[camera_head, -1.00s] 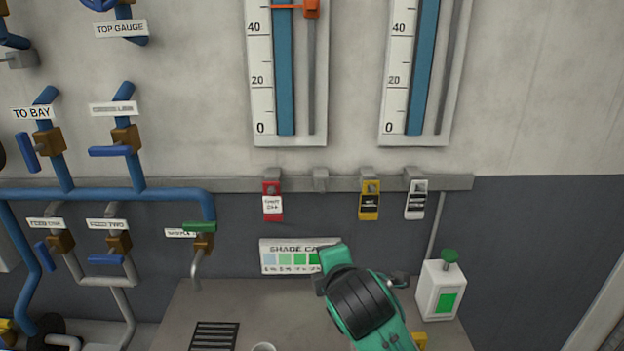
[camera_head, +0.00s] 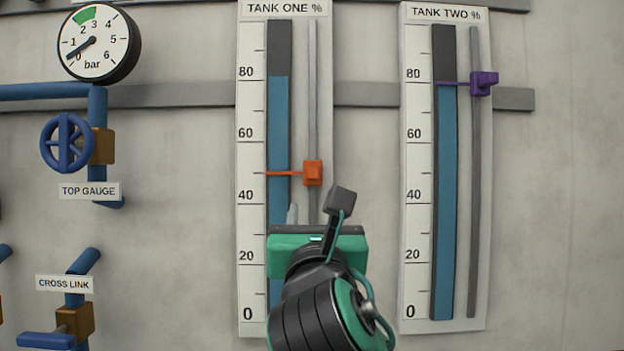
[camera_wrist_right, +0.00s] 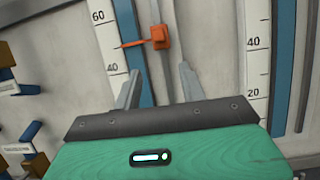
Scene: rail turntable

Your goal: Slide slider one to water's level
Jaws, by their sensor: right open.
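The tank one gauge (camera_head: 252,225) stands on the wall. My right gripper (camera_head: 316,207) is open and empty, just below the slider in the picture. In the right wrist view its fingers (camera_wrist_right: 159,82) stand apart, with the slider ahead between their lines. The gripper hides the lower rail. My left gripper is not in view.
The tank two gauge (camera_head: 415,180) is to the right, with a purple slider (camera_head: 483,83) near its water top. A pressure dial (camera_head: 97,44), a blue handwheel (camera_head: 68,143) and the cross link valve (camera_head: 74,322) are at the left.

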